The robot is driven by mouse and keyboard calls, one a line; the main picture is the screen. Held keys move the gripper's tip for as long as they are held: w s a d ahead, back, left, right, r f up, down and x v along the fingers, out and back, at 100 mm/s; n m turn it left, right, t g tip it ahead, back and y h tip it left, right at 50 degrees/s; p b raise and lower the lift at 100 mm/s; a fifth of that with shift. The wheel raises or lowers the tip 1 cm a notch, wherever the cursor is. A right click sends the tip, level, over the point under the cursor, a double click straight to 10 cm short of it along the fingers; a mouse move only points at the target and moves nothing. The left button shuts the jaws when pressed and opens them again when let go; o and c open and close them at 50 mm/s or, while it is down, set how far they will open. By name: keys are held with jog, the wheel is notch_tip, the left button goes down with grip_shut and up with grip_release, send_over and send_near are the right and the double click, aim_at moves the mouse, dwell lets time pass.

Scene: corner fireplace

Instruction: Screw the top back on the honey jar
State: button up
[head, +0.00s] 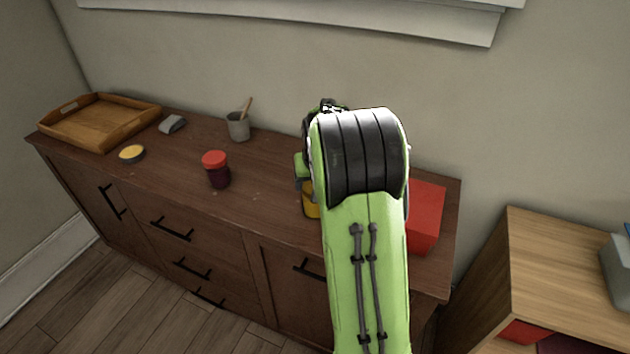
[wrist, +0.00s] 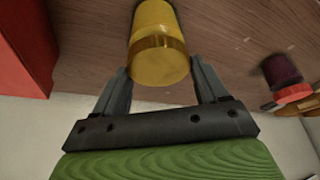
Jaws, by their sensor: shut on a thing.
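The honey jar (head: 311,206) shows as a small amber patch beside my arm on the cabinet top in the head view. My arm hides most of it there. In the wrist view the honey jar (wrist: 154,15) is yellow, with a gold-yellow top (wrist: 160,66) at the end nearest me. My gripper (wrist: 160,75) has one finger on each side of this top and is shut on it. The top appears in line with the jar. I cannot tell whether it is threaded on or how tight it is. In the head view my arm hides the fingers.
A dark jar with a red lid (head: 216,170) stands left of my arm. A yellow-topped tin (head: 131,154), grey block (head: 172,124), wooden tray (head: 98,122) and grey cup (head: 238,127) are further left. A red box (head: 427,215) stands close on the right.

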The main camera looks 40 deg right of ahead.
jog(key=m+g+h+p, duration=0.1)
jog(key=m, duration=0.3)
jog(key=shift+a+m, duration=0.15)
jog(key=shift+m, duration=0.25)
jog(key=shift+f+m+g+h, duration=0.15)
jog(key=shift+m+g+h, duration=0.2)
jog(key=shift+m, duration=0.25)
jog(key=shift+m+g+h+p, duration=0.25)
jog(key=shift+m+g+p, duration=0.45)
jog(key=shift+m, duration=1.1)
jog(key=o, duration=1.2)
jog(key=shift+c, duration=0.2)
jog(key=shift+r+p, duration=2.5)
jog(key=shift+r, duration=0.7)
jog(key=shift+f, duration=0.1)
